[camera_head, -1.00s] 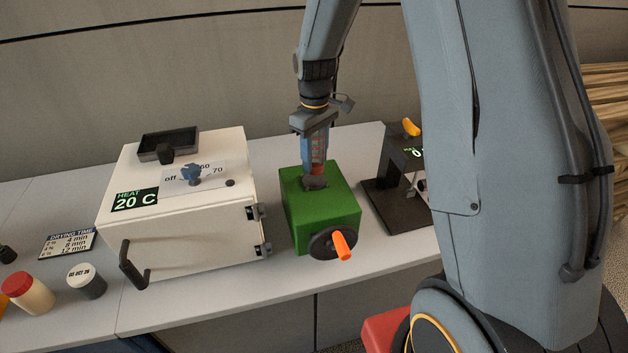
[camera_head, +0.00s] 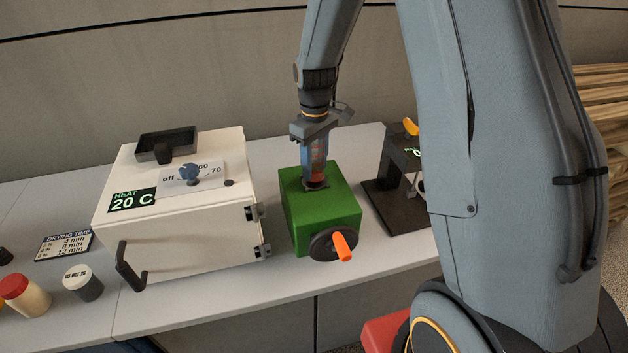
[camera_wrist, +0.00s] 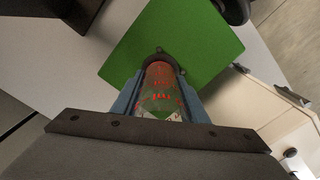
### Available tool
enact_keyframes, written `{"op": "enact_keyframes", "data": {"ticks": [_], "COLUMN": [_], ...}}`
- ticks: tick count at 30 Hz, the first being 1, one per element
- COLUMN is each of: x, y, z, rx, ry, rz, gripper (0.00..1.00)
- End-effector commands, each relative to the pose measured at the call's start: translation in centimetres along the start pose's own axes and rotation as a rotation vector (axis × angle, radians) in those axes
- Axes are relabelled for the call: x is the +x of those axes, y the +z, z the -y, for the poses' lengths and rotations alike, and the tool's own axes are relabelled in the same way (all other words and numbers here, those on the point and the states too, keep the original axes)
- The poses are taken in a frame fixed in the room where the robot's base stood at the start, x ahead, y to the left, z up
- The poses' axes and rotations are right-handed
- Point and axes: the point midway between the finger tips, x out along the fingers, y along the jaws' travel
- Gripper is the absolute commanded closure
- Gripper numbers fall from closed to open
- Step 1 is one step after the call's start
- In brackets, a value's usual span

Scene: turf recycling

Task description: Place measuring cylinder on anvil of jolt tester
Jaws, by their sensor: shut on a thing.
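My gripper (camera_head: 315,165) is shut on the measuring cylinder (camera_head: 318,170), a clear tube with red marks, held upright over the jolt tester. The cylinder also shows between the fingers in the wrist view (camera_wrist: 161,88). The jolt tester (camera_head: 330,222) is a green box with a black wheel and an orange crank handle (camera_head: 342,246) on its front. The cylinder's base is at the tester's top, where the dark anvil lies. The anvil is mostly hidden by the cylinder, and I cannot tell whether the base is touching it.
A white oven (camera_head: 180,225) with a knob and a black tray (camera_head: 167,146) on top stands to the left. A dark stand (camera_head: 392,205) with a small display is close on the right. Jars (camera_head: 25,297) and a drying time card (camera_head: 65,245) are at the far left.

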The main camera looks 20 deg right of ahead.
Motion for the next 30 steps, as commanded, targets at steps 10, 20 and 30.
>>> {"op": "enact_keyframes", "data": {"ticks": [10, 20, 30], "x": [0.8, 0.9, 1.4], "y": [0.0, 0.0, 0.0], "z": [0.0, 0.0, 0.0], "rx": [0.000, 0.000, 0.000], "ry": [0.001, 0.000, 0.000], "rz": [-0.001, -0.001, 0.000], "gripper": [0.89, 0.89, 0.50]}}
